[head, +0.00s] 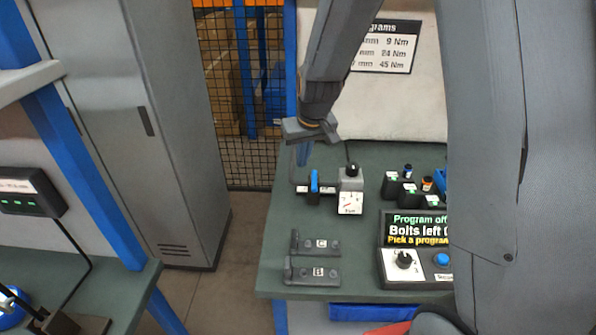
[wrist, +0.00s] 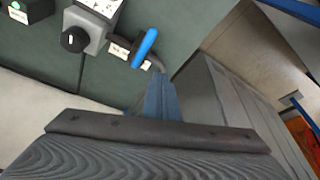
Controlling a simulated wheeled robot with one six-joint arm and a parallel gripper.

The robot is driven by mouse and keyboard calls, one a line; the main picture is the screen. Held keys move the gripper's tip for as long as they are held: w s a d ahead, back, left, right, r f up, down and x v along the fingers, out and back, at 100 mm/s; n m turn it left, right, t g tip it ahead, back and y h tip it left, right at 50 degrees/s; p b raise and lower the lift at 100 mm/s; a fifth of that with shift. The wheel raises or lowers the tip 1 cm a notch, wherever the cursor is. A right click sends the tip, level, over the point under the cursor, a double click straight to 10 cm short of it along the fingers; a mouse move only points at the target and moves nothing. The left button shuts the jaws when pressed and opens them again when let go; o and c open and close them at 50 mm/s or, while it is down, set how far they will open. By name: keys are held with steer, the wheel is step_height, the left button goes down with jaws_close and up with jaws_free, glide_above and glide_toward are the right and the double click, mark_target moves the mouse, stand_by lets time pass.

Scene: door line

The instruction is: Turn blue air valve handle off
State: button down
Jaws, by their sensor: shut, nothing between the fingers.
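The blue air valve handle (head: 314,181) sits on a short dark pipe fitting with white labels, on the green bench top left of a grey regulator. In the head view the handle lies across the line of the fitting. The handle also shows in the wrist view (wrist: 145,48), apart from my fingers. My gripper (head: 303,154) is above and behind the valve, with its blue fingers pointing down. In the wrist view the fingers (wrist: 160,97) are together with nothing between them.
The grey regulator (head: 350,184) has a black knob and white gauge. Black sockets (head: 392,186) stand to its right. Two dark brackets (head: 315,270) and a program box (head: 416,266) are nearer the front. A grey cabinet (head: 160,120) stands left, past a floor gap.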

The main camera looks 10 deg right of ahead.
steer(key=shift+s+d+r+b, duration=0.1)
steer(key=shift+d+r+b, duration=0.15)
steer(key=shift+r, duration=0.5)
steer(key=shift+d+r+b, duration=0.1)
steer(key=shift+d+r, duration=0.15)
steer(key=shift+r, duration=0.5)
steer(key=s+d+f+m+g+b, duration=0.1)
steer(key=s+d+f, duration=0.1)
steer(key=s, duration=0.8)
steer(key=s+d+f+m+g+b, duration=0.1)
steer(key=s+d+f+b, duration=0.1)
steer(key=s, duration=0.9)
steer(key=shift+f+h+b, duration=0.3)
steer(key=shift+f, duration=0.35)
steer(key=shift+s, duration=0.1)
